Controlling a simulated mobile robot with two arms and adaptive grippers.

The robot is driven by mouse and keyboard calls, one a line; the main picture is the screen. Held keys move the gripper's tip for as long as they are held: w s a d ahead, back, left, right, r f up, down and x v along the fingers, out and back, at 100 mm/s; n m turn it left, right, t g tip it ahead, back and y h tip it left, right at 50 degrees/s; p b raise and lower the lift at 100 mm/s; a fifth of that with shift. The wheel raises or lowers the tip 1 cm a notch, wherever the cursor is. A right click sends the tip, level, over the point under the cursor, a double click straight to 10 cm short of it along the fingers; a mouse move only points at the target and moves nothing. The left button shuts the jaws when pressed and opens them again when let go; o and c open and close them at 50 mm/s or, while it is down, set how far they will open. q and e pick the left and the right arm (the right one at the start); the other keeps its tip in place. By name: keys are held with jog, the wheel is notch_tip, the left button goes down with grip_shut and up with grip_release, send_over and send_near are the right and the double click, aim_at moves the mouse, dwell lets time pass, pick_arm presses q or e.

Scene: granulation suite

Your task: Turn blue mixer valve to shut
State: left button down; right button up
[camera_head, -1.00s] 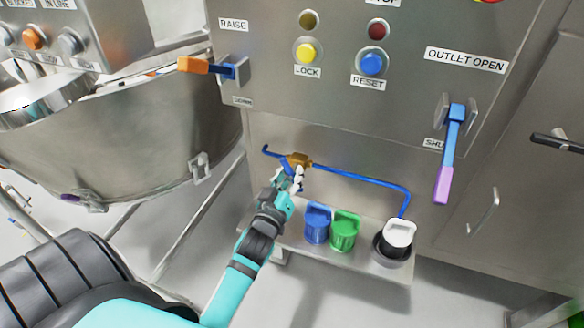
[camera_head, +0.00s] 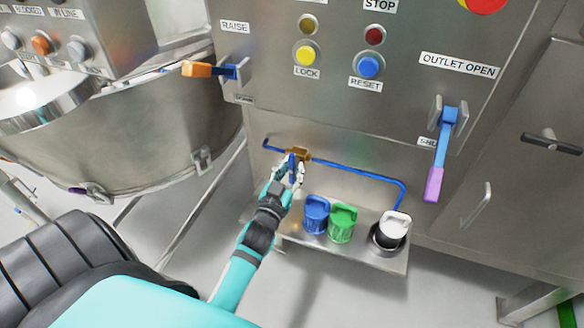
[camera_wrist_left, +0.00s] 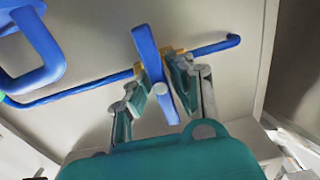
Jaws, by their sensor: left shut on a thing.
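The blue mixer valve has a brass body (camera_head: 300,154) on a thin blue pipe (camera_head: 358,174) low on the steel cabinet. Its blue handle (camera_head: 291,165) points down, across the line of the pipe. In the left wrist view the handle (camera_wrist_left: 149,52) lies between my fingers and crosses the pipe (camera_wrist_left: 78,92) at a steep angle. My left gripper (camera_head: 291,174) is shut on the handle, and it also shows in the left wrist view (camera_wrist_left: 161,88). The fingers hide part of the handle and brass body. My right gripper is not in view.
Blue (camera_head: 316,214), green (camera_head: 342,222) and white-topped (camera_head: 393,232) containers stand on a small shelf (camera_head: 335,252) right of my left gripper. A blue lever with a purple grip (camera_head: 434,184) hangs at right. An orange-tipped lever (camera_head: 197,69) sticks out beside the bowl (camera_head: 110,135).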

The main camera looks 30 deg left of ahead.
pick_arm(q)
jog(key=c, duration=1.2)
grip_release()
jog(key=shift+s, duration=0.1)
jog(key=shift+s+d+f, duration=0.1)
jog(key=shift+s, duration=0.25)
jog(key=v, duration=0.6)
jog(key=shift+s, duration=0.3)
